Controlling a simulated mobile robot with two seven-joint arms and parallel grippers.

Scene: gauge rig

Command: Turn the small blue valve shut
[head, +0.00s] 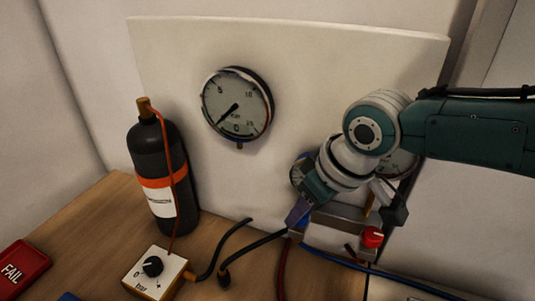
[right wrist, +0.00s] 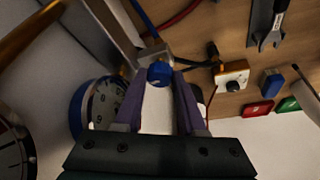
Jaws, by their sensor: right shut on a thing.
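The small blue valve (right wrist: 159,73) has a round blue knob and sits on a grey metal block (right wrist: 125,38). In the right wrist view the purple fingers of my right gripper (right wrist: 160,82) are shut on the knob, one on each side. In the head view my right gripper (head: 299,214) reaches down to the front of the metal block (head: 345,222) and hides most of the blue knob. A red knob (head: 373,237) sits on the right part of the same block. My left gripper is in neither view.
A large gauge (head: 236,106) hangs on the white panel (head: 310,60). A blue-rimmed gauge (right wrist: 101,104) is close beside my right fingers. A black bottle (head: 150,155), a small control box (head: 154,272), hoses and a red FAIL block (head: 21,266) are to the left.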

